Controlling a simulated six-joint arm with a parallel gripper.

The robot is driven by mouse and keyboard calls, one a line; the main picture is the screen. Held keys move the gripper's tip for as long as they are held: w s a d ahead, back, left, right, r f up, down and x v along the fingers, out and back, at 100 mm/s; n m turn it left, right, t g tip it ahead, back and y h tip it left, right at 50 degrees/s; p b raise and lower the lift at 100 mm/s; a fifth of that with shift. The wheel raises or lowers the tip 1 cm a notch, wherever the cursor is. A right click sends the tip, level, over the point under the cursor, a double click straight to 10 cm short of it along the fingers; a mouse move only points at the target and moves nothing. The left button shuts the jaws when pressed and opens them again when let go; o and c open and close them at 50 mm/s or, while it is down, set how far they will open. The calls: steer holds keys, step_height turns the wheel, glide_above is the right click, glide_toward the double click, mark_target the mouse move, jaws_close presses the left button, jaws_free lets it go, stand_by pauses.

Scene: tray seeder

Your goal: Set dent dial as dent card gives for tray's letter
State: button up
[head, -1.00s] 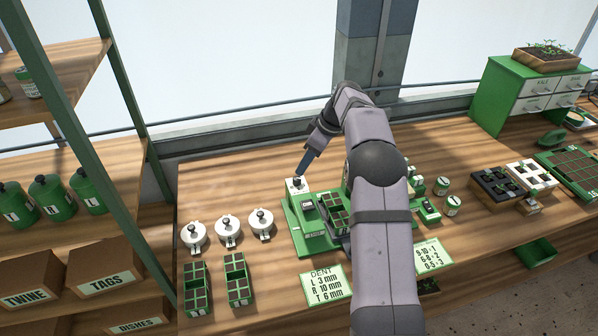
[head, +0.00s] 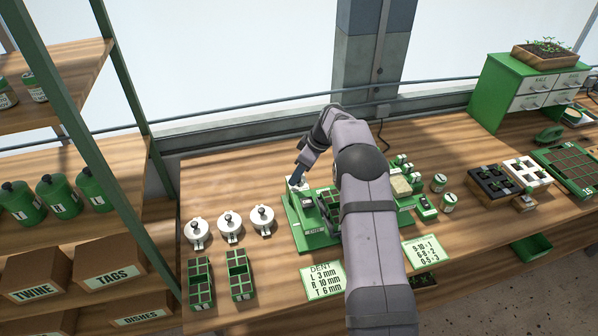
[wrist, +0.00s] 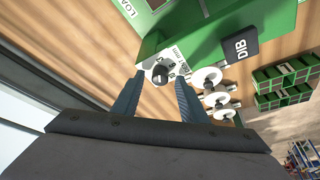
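The dent dial is a dark knob (wrist: 160,73) on a white plate with mm marks, at the corner of the green seeder (head: 313,240). Its setting is too small to read. My gripper (wrist: 159,82) is open, with one finger on each side of the knob and gaps showing; in the head view it (head: 297,181) is right at the dial. The dent card (head: 323,281) reads L 3 mm, R 10 mm, T 6 mm. A dark-celled green tray (head: 329,205) sits in the seeder, partly behind my arm; I cannot read its letter.
Several white lidded round pots (head: 230,225) and two green cell trays (head: 240,274) stand left of the seeder. A second card (head: 427,251) lies right of my arm. A black block marked DIB (wrist: 240,46) juts from the seeder. Bare bench lies behind the pots.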

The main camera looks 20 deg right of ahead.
jaws_close()
